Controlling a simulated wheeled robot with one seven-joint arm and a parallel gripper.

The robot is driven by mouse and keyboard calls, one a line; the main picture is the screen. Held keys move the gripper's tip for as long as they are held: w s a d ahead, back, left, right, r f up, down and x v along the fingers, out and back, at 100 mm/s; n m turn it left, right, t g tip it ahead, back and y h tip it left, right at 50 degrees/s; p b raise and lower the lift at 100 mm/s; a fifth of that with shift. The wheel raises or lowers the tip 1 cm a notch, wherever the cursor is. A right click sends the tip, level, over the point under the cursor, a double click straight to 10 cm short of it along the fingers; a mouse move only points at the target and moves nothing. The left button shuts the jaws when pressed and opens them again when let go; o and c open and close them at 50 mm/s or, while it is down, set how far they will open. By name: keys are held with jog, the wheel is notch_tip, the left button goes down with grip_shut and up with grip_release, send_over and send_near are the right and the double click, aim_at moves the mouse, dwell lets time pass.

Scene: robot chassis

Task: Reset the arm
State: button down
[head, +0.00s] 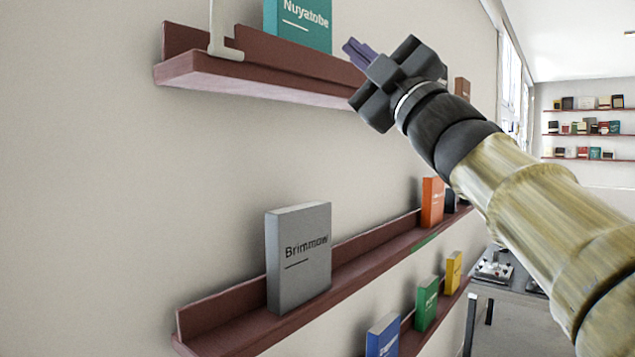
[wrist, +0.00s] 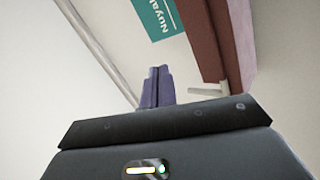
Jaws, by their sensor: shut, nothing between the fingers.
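My gripper (head: 358,52) is raised in front of the upper wall shelf in the head view, with its dark fingers shut and nothing between them. My arm reaches in from the lower right. In the wrist view the shut fingers (wrist: 157,86) point toward the wall, with the teal book (wrist: 157,17) beyond their tips. The teal book also shows in the head view (head: 298,24), standing on the upper shelf to the left of my gripper. My gripper is apart from the book.
The upper shelf (head: 225,72) runs behind my gripper, with a pale bracket (head: 216,35) at its left. A lower shelf (head: 235,322) holds a grey book (head: 299,257) and an orange book (head: 432,202). A grey table (head: 515,295) stands at the right.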

jog(key=w+d+f+m+t+h, duration=0.2)
jog(key=w+d+f+m+h, duration=0.1)
jog(key=w+f+m+h, duration=0.5)
jog(key=w+d+f+m+g+h, duration=0.1)
jog(key=d+f+m+g+h, duration=0.15)
jog(key=f, duration=0.75)
jog(key=w+d+f+m+g+h, duration=0.1)
jog(key=w+f+m+g+h, duration=0.2)
jog(key=f, duration=0.7)
jog(key=d+f+m+g+h, duration=0.1)
jog(key=d+f+m+h, duration=0.2)
jog(key=f, duration=0.7)
jog(key=s+f+m+g, duration=0.2)
jog(key=s+f+g, duration=0.2)
jog(key=s+f, duration=0.4)
jog(key=s+f+m+g, duration=0.1)
jog(key=s+f+g, duration=0.3)
jog(key=s+f, duration=0.4)
jog(key=s+f+m+g, duration=0.2)
jog(key=s+f, duration=0.6)
jog(key=f, duration=0.8)
jog(key=g, duration=0.2)
jog(key=shift+f+m+g+h, duration=0.35)
jog(key=shift+f, duration=0.05)
